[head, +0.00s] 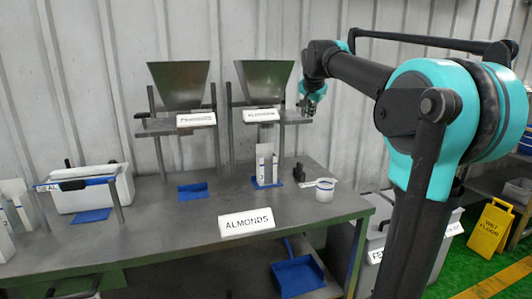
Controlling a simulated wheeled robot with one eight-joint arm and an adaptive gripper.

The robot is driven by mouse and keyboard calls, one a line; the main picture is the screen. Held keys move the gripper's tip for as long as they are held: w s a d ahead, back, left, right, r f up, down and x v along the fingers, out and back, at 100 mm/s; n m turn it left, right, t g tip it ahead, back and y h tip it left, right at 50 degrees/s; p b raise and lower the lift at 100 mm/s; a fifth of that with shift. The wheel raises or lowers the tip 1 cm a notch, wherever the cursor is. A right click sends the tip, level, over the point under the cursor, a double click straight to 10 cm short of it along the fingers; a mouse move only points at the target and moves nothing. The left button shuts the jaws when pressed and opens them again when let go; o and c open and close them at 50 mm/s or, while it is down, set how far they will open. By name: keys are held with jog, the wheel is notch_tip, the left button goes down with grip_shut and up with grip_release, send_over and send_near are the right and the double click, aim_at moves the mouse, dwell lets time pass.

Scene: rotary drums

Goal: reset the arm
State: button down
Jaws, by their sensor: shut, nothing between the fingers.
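My arm reaches in from the right, with its teal elbow large in the foreground and its forearm pointing left. My gripper (306,108) hangs at the end of the forearm, pointing down, at the right side of the right hopper stand. It is small in the picture; it looks shut and nothing shows in it. It is above the back right part of the metal table (150,235), clear of the tabletop. Whether it touches the stand's shelf behind it, I cannot tell.
Two metal hoppers, left (180,85) and right (264,82), stand at the table's back. A white carton (264,162) is below the right one. A yellow floor sign (490,228) stands right.

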jog(key=s+d+f+n+g, duration=0.1)
jog(key=s+f+n, duration=0.2)
jog(key=s+f, duration=0.9)
jog(key=s+d+f+n+g, duration=0.1)
jog(key=s+f+n, duration=0.1)
jog(key=s+f, duration=1.1)
jog(key=s+f+n+g+y, duration=0.1)
jog(key=s+f+n+g, duration=0.1)
jog(key=s+f, duration=1)
notch_tip(320, 180, down, 6)
jog(key=shift+s+d+r+n, duration=0.2)
jog(key=shift+s+d+n, duration=0.15)
jog(key=shift+n, duration=0.45)
jog(key=shift+w, duration=0.1)
